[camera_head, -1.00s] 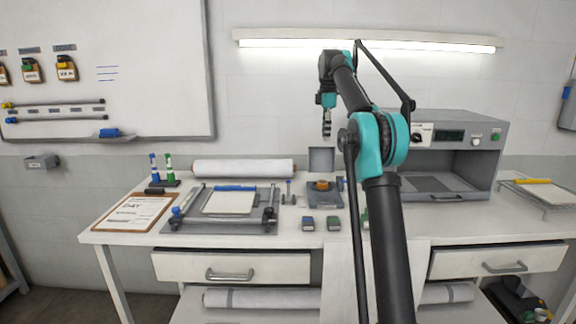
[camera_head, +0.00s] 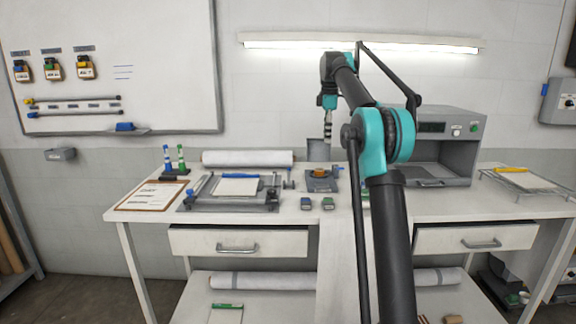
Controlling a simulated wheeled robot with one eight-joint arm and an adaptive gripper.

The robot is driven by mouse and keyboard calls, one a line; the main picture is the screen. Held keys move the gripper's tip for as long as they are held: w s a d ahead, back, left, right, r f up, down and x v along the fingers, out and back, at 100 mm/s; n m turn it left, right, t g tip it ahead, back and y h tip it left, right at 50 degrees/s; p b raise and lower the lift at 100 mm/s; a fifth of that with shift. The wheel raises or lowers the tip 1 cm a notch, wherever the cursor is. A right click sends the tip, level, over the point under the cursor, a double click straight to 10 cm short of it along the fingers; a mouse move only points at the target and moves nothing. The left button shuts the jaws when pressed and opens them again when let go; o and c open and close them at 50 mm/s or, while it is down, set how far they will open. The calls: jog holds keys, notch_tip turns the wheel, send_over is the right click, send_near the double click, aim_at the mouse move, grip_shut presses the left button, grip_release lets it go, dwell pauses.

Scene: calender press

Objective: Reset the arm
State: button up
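My arm rises on the right of centre in the head view, with black links and teal joints, and bends over at the top. My gripper (camera_head: 327,132) hangs pointing down from the arm's far end, above the back of the workbench (camera_head: 420,205). It is small and seen edge-on, so I cannot tell whether its fingers are open or shut. I see nothing hanging from it. My arm hides part of the bench's middle and of the grey press machine (camera_head: 465,150).
On the bench are a clipboard (camera_head: 150,196), a flat fixture with a white pad (camera_head: 238,187), green and blue markers (camera_head: 174,160), a white roll (camera_head: 247,158) and a wire rack (camera_head: 530,183). Drawers (camera_head: 238,243) sit below. A whiteboard (camera_head: 160,60) hangs behind.

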jog(key=s+d+f+m+t, duration=0.1)
jog(key=s+f+m, duration=0.4)
jog(key=s+f, duration=0.7)
jog(key=s+d+f+m+t, duration=0.1)
jog(key=s+f+m, duration=0.5)
jog(key=s+f, duration=0.6)
jog(key=s+d+f+m+t, duration=0.1)
jog(key=s+f+m, duration=0.5)
jog(key=s+f, duration=0.6)
jog(key=s+d, duration=0.1)
jog(key=s, duration=0.9)
jog(key=shift+s, duration=0.15)
